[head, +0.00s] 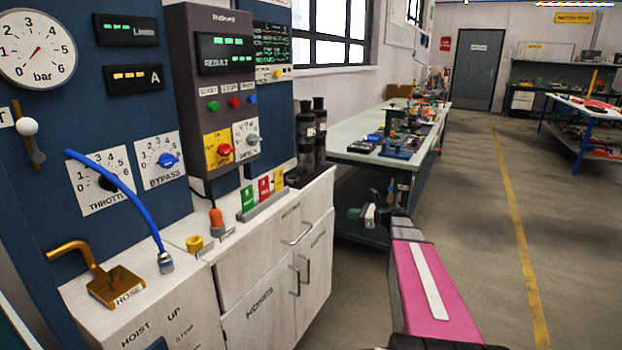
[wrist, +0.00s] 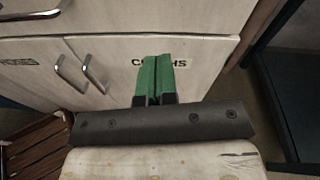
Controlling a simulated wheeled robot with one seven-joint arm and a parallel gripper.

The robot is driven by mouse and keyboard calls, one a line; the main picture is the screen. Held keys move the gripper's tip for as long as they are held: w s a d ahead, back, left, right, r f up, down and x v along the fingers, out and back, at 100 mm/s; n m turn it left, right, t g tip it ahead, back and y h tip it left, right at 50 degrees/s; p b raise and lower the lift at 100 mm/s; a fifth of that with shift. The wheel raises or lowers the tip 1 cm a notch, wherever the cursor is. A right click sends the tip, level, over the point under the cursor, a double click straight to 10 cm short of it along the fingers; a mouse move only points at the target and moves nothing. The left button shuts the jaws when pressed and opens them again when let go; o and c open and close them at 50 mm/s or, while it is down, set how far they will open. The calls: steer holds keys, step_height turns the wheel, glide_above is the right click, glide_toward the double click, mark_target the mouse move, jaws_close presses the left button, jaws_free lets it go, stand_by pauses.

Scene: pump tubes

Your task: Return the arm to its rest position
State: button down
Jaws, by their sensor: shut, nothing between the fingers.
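My arm, with a pink link, reaches forward in the lower right of the head view. My gripper is at its far end (head: 357,214), small and partly hidden there, in front of the green-topped workbench (head: 362,150). In the wrist view my gripper (wrist: 158,60) shows two green fingers pressed together with nothing between them. They lie over the pale cabinet front (wrist: 205,62), under its lettered label, which they partly cover. I cannot tell the exact distance to the cabinet; no contact is visible.
The control panel (head: 40,150) with gauge, dials and a blue hose (head: 125,190) stands at the left. The white cabinet (head: 262,285) with handles is left of my arm. A wooden slatted crate (wrist: 38,145) is at the wrist view's lower left. Open floor (head: 480,240) lies to the right.

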steer(key=s+a+f+n+g+h, duration=0.3)
steer(key=s+a+f+n+g, duration=0.1)
steer(key=s+a+f+n, duration=0.35)
steer(key=s+f+n+g+h, duration=0.2)
steer(key=s+f+n+h, duration=0.1)
steer(key=s+n+h, duration=0.2)
steer(key=s+f+n+g+h, duration=0.2)
steer(key=s+n+h, duration=0.4)
steer(key=s+n, duration=0.3)
steer(key=shift+s+d+f+n, duration=0.35)
steer(key=shift+s+f, duration=0.2)
steer(key=shift+s, duration=1.55)
